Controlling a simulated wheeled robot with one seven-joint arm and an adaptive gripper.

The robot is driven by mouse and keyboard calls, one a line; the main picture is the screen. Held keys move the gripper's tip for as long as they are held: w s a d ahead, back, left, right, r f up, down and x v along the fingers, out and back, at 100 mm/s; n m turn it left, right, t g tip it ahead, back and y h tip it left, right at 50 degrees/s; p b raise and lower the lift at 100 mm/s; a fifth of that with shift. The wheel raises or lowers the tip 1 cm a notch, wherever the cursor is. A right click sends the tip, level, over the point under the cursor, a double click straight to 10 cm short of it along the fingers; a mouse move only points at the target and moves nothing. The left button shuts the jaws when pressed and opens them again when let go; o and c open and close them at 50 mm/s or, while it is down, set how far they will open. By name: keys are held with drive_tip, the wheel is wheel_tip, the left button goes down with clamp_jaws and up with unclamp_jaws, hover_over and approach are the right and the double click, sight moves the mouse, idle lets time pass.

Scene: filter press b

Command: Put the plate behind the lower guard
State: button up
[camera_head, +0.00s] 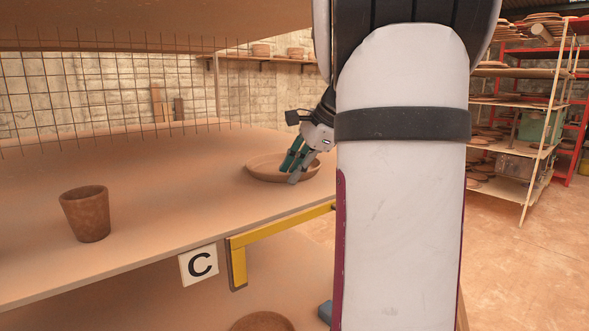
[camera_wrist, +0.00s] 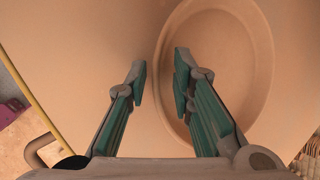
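A shallow round brown plate (camera_head: 262,177) with a raised rim lies on the shelf board near its right end. It also shows in the wrist view (camera_wrist: 235,75). My gripper (camera_head: 293,167) is tilted down at the plate. In the wrist view my gripper (camera_wrist: 160,72) is open, with one green-padded finger outside the plate's left rim and the other over its inside. I cannot tell whether either finger touches it. A yellow bar (camera_head: 285,229) bends down below the shelf's front edge. A wire mesh (camera_head: 100,95) hangs above the shelf. I cannot tell which is the lower guard.
A brown clay cup (camera_head: 86,214) stands on the shelf board (camera_head: 165,190) at the left. A "C" sign (camera_head: 199,265) is on its front edge. A round brown object (camera_head: 262,322) shows partly below. Racks of pottery (camera_head: 515,125) stand at the right. The board's middle is clear.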

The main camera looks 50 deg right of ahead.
drive_tip(key=v, duration=1.2)
drive_tip(key=a+f+n, duration=0.1)
drive_tip(key=a+n, duration=0.2)
drive_tip(key=a, duration=0.3)
drive_tip(key=w+a+f+n+g, duration=0.1)
drive_tip(key=a+f+n, duration=0.1)
drive_tip(key=a, duration=0.5)
drive_tip(key=w+a+f+n, duration=0.1)
drive_tip(key=a+f+n, duration=0.1)
drive_tip(key=a+n, duration=0.3)
drive_tip(key=shift+w+a+f, duration=0.15)
drive_tip(key=shift+a+f, duration=0.05)
drive_tip(key=shift+a, duration=0.9)
drive_tip(key=s+a+f+n, duration=0.4)
drive_tip(key=a+f+n, duration=0.2)
drive_tip(key=a+n, duration=0.1)
drive_tip(key=s+a+f+n+h, duration=0.1)
drive_tip(key=s+a+f+n, duration=0.3)
drive_tip(key=a+f+n, duration=0.2)
drive_tip(key=shift+a+n, duration=0.7)
drive_tip(key=shift+a, duration=0.55)
drive_tip(key=shift+s, duration=0.15)
